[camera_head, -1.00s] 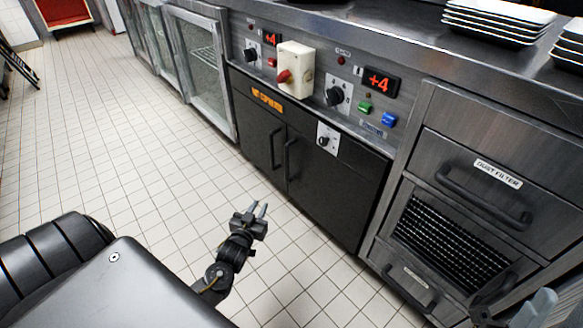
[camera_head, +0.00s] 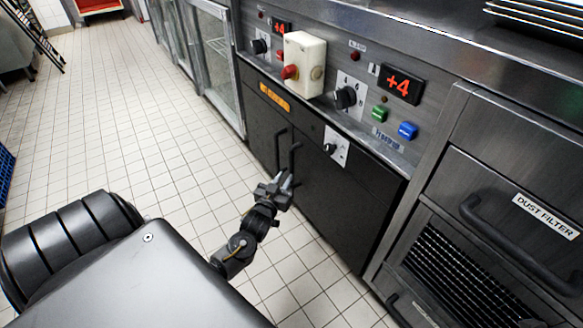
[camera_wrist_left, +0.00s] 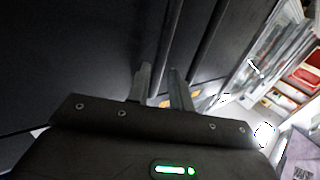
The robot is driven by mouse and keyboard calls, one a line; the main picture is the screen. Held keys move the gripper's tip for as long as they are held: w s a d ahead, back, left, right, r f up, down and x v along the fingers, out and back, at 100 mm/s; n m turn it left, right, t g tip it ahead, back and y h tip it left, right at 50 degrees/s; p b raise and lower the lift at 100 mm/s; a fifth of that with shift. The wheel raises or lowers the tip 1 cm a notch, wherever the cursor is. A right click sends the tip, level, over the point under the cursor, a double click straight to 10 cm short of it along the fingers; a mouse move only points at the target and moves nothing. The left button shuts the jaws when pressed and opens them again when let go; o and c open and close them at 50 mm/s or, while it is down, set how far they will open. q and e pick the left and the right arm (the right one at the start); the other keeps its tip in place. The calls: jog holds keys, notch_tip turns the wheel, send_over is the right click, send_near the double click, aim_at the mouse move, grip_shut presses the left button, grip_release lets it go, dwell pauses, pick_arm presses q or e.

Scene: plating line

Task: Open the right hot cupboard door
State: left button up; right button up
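The hot cupboard has two black doors. The right door (camera_head: 344,205) is shut, with a vertical bar handle (camera_head: 293,160) near its left edge. The left door's handle (camera_head: 278,148) stands beside it. My left gripper (camera_head: 284,181) is open at the lower end of the right handle. In the left wrist view its two fingers (camera_wrist_left: 162,88) are apart, and a dark handle bar (camera_wrist_left: 164,45) runs toward the gap between them. I cannot tell whether the bar is between the fingers or whether they touch it. My right gripper is out of view.
A control panel with knobs, a red-switch box (camera_head: 304,66) and buttons runs above the doors. A dust filter drawer (camera_head: 500,200) is at the right. Glass-fronted cabinets (camera_head: 212,60) stand to the left. The tiled floor (camera_head: 120,130) in front is clear.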

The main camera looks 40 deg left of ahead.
aim_at(290, 169)
pick_arm(q)
jog(key=b+x, duration=0.2)
jog(key=x, duration=0.4)
jog(key=shift+w+a, duration=0.15)
jog(key=shift+w, duration=0.2)
grip_shut()
